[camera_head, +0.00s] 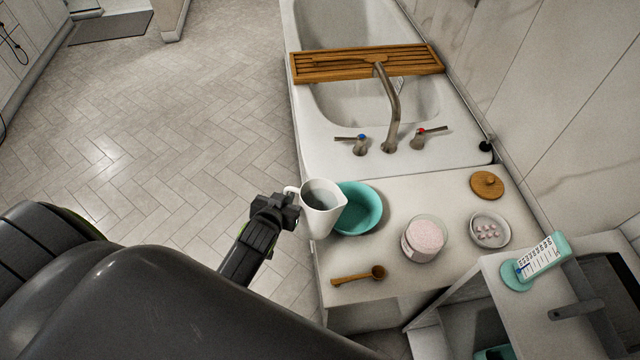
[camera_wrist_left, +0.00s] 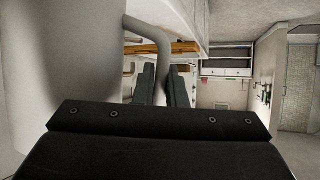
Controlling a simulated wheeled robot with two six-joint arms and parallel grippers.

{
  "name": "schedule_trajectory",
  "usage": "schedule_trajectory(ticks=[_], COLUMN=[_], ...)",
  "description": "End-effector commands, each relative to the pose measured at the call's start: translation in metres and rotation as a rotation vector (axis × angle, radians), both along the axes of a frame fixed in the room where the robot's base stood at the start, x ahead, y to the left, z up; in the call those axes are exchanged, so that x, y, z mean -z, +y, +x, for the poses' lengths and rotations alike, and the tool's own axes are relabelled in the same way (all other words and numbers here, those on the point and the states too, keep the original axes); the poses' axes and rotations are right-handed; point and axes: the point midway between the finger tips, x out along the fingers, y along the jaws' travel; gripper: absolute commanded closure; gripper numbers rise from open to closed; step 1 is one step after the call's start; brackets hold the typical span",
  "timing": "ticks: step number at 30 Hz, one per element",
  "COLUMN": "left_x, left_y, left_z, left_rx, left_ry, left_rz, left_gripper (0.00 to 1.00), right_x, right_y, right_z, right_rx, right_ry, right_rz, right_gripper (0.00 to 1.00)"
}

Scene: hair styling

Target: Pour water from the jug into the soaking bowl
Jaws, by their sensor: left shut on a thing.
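A white jug (camera_head: 318,214) is held by its handle in my left gripper (camera_head: 289,203), at the left edge of the white counter. The jug looks close to upright, with its spout toward the right, and its inside looks grey. The teal soaking bowl (camera_head: 366,208) is just right of and partly behind the jug, which covers the bowl's left side. In the left wrist view the jug (camera_wrist_left: 70,60) fills the left side, and its handle (camera_wrist_left: 150,38) runs down between my dark fingers (camera_wrist_left: 160,85). I see no stream of water. My right gripper is not in view.
The counter (camera_head: 455,190) also holds a jar of pink grains (camera_head: 424,237), a small dish (camera_head: 490,230), a wooden lid (camera_head: 487,185) and a wooden scoop (camera_head: 360,275). Behind is a bathtub with a tap (camera_head: 390,105) and wooden tray (camera_head: 340,65). Open floor lies left.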

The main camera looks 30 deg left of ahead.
Motion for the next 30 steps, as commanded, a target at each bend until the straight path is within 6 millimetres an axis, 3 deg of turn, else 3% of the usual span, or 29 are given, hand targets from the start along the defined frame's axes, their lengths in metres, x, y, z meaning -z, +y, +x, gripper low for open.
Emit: schedule_trajectory(ticks=[14,30], left_x=[-0.001,0.030], left_y=[0.000,0.001], left_z=[0.002,-0.001], left_rx=[0.001,0.000], left_ry=[-0.005,0.078], left_rz=[-0.001,0.045], left_gripper=[1.00,1.00], right_x=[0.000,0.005], right_y=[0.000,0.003], right_z=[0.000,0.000], right_rx=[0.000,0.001], right_ry=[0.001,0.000], right_rz=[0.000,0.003], right_gripper=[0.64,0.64])
